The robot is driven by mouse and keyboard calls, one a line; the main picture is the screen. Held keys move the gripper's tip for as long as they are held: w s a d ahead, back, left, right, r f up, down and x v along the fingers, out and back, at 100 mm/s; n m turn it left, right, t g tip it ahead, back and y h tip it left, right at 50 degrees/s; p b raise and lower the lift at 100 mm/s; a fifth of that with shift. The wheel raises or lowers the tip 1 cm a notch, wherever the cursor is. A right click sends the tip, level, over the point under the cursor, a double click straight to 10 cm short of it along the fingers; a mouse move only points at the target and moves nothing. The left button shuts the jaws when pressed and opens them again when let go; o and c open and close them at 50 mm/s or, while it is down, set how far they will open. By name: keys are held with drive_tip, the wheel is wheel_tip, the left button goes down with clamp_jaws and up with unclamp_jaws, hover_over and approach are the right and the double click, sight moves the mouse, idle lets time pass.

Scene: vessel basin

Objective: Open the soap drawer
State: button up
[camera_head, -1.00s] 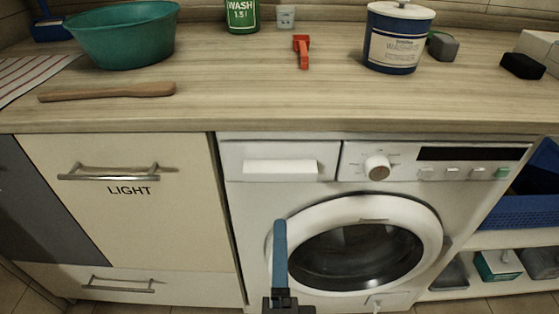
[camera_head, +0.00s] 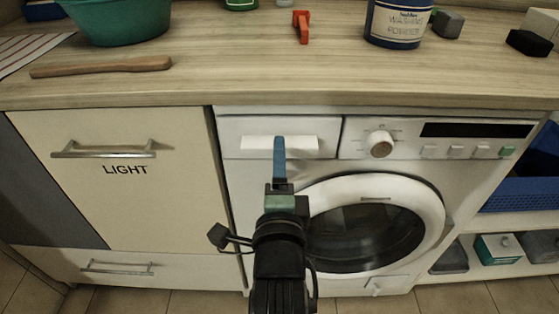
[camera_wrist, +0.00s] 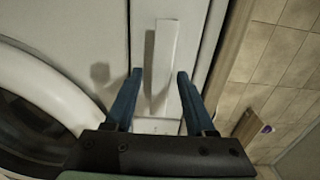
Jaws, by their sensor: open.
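The soap drawer (camera_head: 236,126) is the white panel at the upper left of the washing machine's front. It looks flush with the front. Its white bar handle (camera_head: 247,143) runs across it. In the wrist view the handle (camera_wrist: 164,62) appears upright, with its lower end between the two blue fingers of my gripper (camera_wrist: 160,82). My gripper is open, with one finger on each side of the handle. I cannot tell whether either finger touches it. In the head view my gripper (camera_head: 279,142) overlaps the right part of the handle and hides some of it.
The round machine door (camera_head: 425,205) is below and right of the drawer. A control knob (camera_head: 380,144) sits to the right. The wooden worktop (camera_head: 220,85) overhangs above. A cabinet marked LIGHT with a bar handle (camera_head: 104,150) stands to the left.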

drive_tip(key=shift+w, duration=0.25)
drive_tip(key=c, duration=0.8)
clamp_jaws()
drive_tip(key=shift+f, duration=0.3)
